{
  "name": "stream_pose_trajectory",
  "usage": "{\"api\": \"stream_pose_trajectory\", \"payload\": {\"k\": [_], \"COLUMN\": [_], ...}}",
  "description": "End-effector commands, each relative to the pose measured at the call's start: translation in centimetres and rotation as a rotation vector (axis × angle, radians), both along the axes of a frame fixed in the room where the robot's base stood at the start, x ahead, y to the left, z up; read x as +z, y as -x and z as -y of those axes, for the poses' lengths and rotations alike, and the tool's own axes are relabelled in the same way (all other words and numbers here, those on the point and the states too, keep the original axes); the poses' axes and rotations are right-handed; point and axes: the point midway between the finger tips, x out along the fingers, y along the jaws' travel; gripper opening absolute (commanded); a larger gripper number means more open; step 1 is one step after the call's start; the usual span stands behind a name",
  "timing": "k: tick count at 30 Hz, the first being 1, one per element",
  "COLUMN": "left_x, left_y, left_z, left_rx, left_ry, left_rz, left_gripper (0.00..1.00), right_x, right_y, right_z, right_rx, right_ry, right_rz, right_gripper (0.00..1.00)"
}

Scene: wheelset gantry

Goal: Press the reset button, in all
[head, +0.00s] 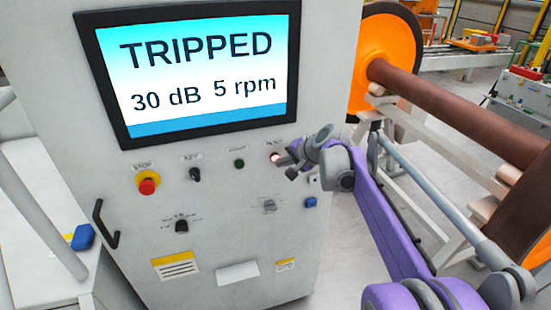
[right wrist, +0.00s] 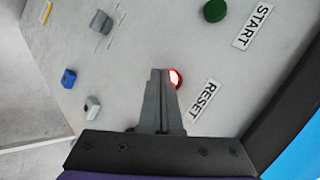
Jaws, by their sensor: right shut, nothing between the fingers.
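The reset button (head: 275,157) is a small lit red-and-white button on the grey cabinet front, below the screen. It also shows in the right wrist view (right wrist: 176,79), above the RESET label (right wrist: 203,100). My right gripper (head: 284,160) is shut and empty, its fingertips close to the button from the right. In the right wrist view the fingertips (right wrist: 160,73) lie just left of the button and cover part of it. I cannot tell whether they touch it. The screen (head: 198,70) reads TRIPPED, 30 dB, 5 rpm. My left gripper is not in view.
In the same row are a green START button (head: 239,164), a black key switch (head: 195,174) and a red stop button (head: 147,185). Knobs and a blue part (head: 310,202) sit lower. A brown axle (head: 450,110) with an orange wheel (head: 385,50) is at right.

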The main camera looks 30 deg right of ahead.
Motion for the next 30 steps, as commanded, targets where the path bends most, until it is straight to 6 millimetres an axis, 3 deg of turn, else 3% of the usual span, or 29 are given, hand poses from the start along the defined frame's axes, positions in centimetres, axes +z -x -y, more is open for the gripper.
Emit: {"api": "stream_pose_trajectory", "payload": {"k": [30], "left_x": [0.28], "left_y": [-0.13], "left_z": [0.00], "left_rx": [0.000], "left_ry": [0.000], "left_rz": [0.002], "left_gripper": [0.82], "right_x": [0.02], "right_y": [-0.86], "right_z": [0.24], "right_rx": [0.000], "right_ry": [0.000], "right_rz": [0.000], "right_gripper": [0.00]}}
